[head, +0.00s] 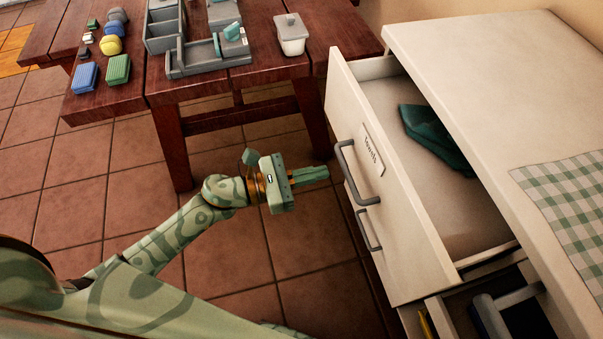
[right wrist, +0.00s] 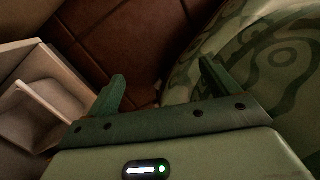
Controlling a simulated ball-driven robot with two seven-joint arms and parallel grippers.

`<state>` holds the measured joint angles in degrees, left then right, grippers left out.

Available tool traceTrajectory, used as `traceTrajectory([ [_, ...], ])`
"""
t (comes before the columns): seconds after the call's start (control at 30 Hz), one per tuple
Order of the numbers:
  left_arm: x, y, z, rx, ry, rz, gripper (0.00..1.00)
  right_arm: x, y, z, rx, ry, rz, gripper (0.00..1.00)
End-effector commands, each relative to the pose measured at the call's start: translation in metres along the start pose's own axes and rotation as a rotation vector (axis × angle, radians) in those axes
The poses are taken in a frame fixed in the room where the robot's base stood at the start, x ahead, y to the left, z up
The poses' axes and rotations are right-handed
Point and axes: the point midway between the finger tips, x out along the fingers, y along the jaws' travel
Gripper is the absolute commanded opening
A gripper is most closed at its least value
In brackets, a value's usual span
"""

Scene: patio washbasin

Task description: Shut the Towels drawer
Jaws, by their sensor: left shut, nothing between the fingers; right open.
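The Towels drawer (head: 402,190) is the upper drawer of a cream cabinet (head: 480,70) at the right of the head view. It stands well open, with a dark green cloth (head: 432,135) inside. Its front carries a Towels label (head: 373,156) and a grey bar handle (head: 350,175). My left gripper (head: 325,172) is shut and empty, pointing at the drawer front, just left of the handle in the picture; I cannot tell whether they touch. My right gripper (right wrist: 160,90) shows in the right wrist view, open and empty, over the tiled floor.
A lower drawer (head: 440,318) with a dark inside is also open, holding a grey-handled thing. A dark red wooden table (head: 185,130) at the back bears sponges, a grey organizer (head: 210,62) and a white container (head: 291,35). A checkered cloth (head: 570,195) lies on the cabinet top. Floor tiles between are clear.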

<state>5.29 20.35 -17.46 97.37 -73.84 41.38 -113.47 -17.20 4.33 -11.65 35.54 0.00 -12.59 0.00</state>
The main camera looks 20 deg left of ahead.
Motion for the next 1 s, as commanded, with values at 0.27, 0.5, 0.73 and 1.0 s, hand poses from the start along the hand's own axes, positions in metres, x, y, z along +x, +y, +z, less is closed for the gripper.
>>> traceTrajectory([
  [0.27, 0.057, 0.0, -0.001, -0.002, -0.002, 0.0, 0.0, 0.004, 0.004, 0.003, 0.0, -0.01, 0.004, 0.87],
  [0.5, 0.08, 0.0, -0.001, -0.004, 0.001, 0.0, 0.0, 0.006, 0.01, 0.002, -0.006, -0.011, 0.011, 0.87],
  [0.73, 0.083, 0.0, -0.001, -0.004, 0.002, 0.0, 0.0, 0.005, 0.013, 0.0, -0.01, -0.007, 0.016, 0.87],
  [1.0, 0.091, 0.0, -0.001, -0.004, 0.0, 0.0, 0.0, 0.007, 0.011, 0.001, -0.01, -0.01, 0.013, 0.87],
])
